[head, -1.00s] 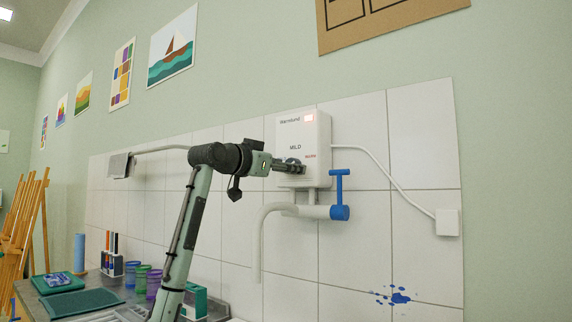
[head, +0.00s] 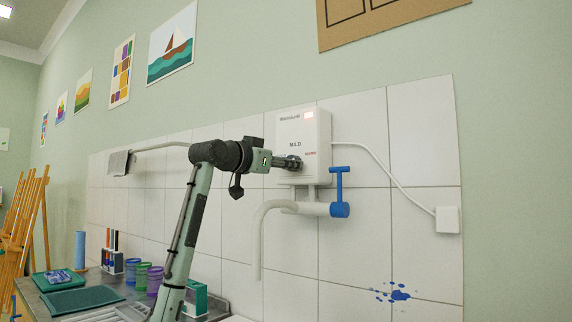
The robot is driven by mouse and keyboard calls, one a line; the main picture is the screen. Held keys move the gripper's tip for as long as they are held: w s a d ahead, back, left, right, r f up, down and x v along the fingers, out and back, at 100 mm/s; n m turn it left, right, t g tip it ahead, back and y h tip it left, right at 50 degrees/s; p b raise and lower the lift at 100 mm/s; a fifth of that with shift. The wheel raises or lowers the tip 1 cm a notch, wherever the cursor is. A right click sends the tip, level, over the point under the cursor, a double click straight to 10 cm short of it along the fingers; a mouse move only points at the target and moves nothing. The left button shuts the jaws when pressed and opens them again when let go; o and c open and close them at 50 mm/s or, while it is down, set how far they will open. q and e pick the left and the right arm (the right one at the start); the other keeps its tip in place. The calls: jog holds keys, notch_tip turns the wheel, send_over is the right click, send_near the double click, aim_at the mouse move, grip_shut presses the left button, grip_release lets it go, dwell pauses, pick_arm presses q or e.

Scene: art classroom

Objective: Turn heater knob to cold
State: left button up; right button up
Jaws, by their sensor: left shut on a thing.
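The heater (head: 312,132) is a white box on the tiled wall, with a lit red display at its upper right. The words MILD and a red WARM label show on its front. The heater knob is at the lower front of the box, mostly hidden by my gripper. My left gripper (head: 292,162) reaches in from the left and is shut on the knob, at the heater's front face. My right gripper is not in view.
A pipe with a blue tap (head: 340,206) hangs below the heater. A white cable runs right to a wall socket box (head: 447,220). Colored cups (head: 143,274) and trays stand on the counter at lower left, beside wooden easels (head: 30,225).

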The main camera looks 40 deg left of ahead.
pick_arm(q)
jog(key=n, duration=1.1)
jog(key=shift+d+n, duration=0.1)
jog(key=shift+n, duration=0.3)
jog(key=n, duration=1.1)
jog(key=shift+r, duration=0.1)
jog(key=shift+n, duration=0.4)
jog(key=o, duration=1.1)
jog(key=shift+o, duration=0.2)
